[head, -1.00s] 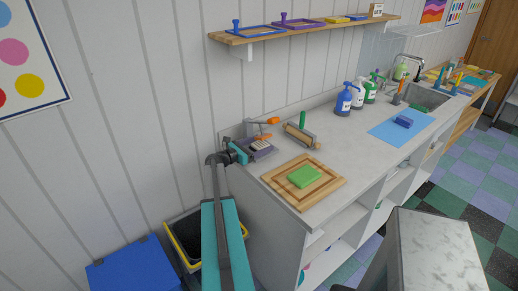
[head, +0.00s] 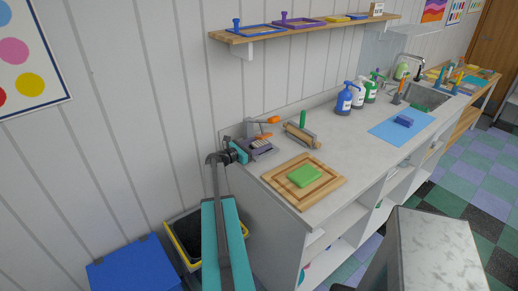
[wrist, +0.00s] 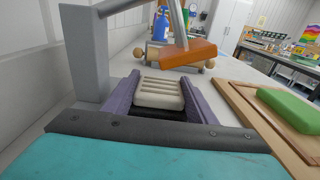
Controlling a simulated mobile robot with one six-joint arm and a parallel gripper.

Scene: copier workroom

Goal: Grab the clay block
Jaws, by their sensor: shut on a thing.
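A flat green block (head: 304,175), which looks like clay, lies on a wooden board (head: 328,190) on the counter. It also shows at the right of the wrist view (wrist: 289,107), apart from my gripper. My gripper (wrist: 160,98) has purple-grey fingers on both sides of a cream ribbed block (wrist: 158,92) and is shut on it. In the head view my gripper (head: 260,149) is at the counter's near left corner, left of the board. The fingers partly hide the ribbed block's sides. I cannot tell whether the ribbed block is clay.
A grey post with an orange part (wrist: 180,53) stands close ahead of my gripper. A roller (head: 301,136) lies behind the board. Bottles (head: 345,98) and a blue mat (head: 388,133) with a blue block are farther right. The wall is close on the left.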

